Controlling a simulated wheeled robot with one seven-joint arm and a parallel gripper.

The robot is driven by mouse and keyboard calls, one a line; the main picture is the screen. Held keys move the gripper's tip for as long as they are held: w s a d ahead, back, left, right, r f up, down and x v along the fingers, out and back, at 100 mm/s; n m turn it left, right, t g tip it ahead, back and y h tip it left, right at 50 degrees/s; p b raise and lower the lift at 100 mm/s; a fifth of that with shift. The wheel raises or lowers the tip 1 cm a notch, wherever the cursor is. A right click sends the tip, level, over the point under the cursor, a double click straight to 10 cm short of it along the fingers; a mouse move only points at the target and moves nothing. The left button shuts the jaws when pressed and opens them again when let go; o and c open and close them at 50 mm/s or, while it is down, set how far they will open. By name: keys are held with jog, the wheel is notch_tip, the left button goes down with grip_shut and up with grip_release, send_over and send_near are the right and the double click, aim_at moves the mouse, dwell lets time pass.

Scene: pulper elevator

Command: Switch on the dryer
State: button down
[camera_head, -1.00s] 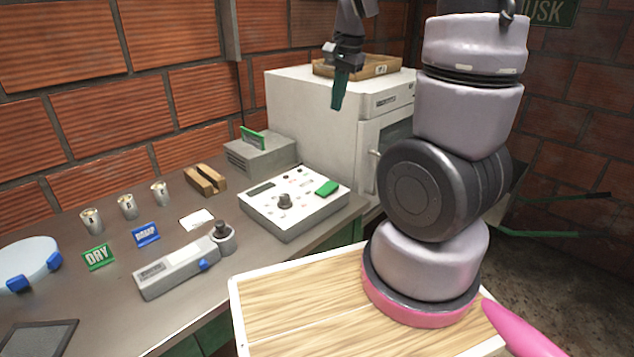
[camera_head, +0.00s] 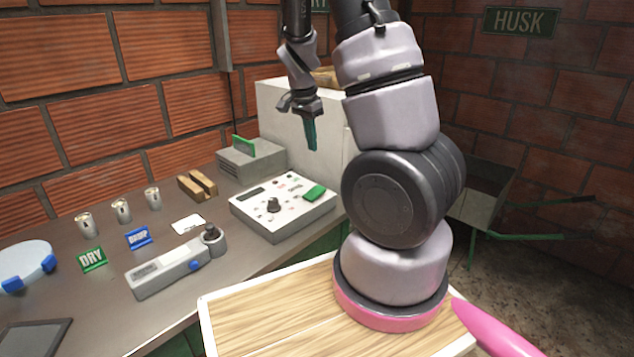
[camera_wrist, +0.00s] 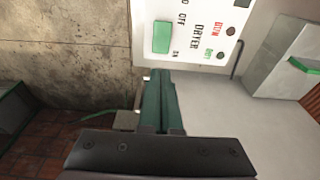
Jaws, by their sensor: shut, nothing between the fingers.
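The control box (camera_head: 283,211) is a pale panel on the bench with a black dial and a green switch (camera_head: 314,192) at its right side. In the wrist view the panel (camera_wrist: 197,12) reads DRYER, OFF and ON, with two indicator lamps beside it. Its green switch (camera_wrist: 161,37) lies just beyond my fingertips. My gripper (camera_head: 312,147) has dark green fingers, shut and empty, pointing down above the far right part of the control box. My fingers (camera_wrist: 160,85) also show in the wrist view, apart from the switch. Which way the switch is set I cannot tell.
A white cabinet (camera_head: 290,115) stands behind the gripper, partly hidden by my arm. A grey box (camera_head: 250,160) with a green handle is left of it. Metal cups, DRY and DUMP signs and a handheld meter (camera_head: 165,272) lie further left. A wheelbarrow (camera_head: 475,210) stands right.

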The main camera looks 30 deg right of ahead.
aim_at(318, 189)
jog(key=f, duration=0.4)
jog(key=d+f, duration=0.1)
jog(key=f, duration=0.4)
jog(key=d+f, duration=0.1)
jog(key=f, duration=0.3)
jog(key=shift+w+d+f, duration=0.15)
jog(key=shift+w+f, duration=0.15)
jog(key=shift+w, duration=0.1)
jog(key=shift+d+f, duration=0.25)
jog(key=shift+a, duration=0.25)
jog(key=shift+s+a+r, duration=0.25)
jog(key=shift+a, duration=0.35)
jog(key=shift+d+r, duration=0.1)
jog(key=shift+r, duration=0.2)
notch_tip(318, 189, up, 13)
jog(key=d, duration=0.2)
jog(key=shift+w, duration=0.4)
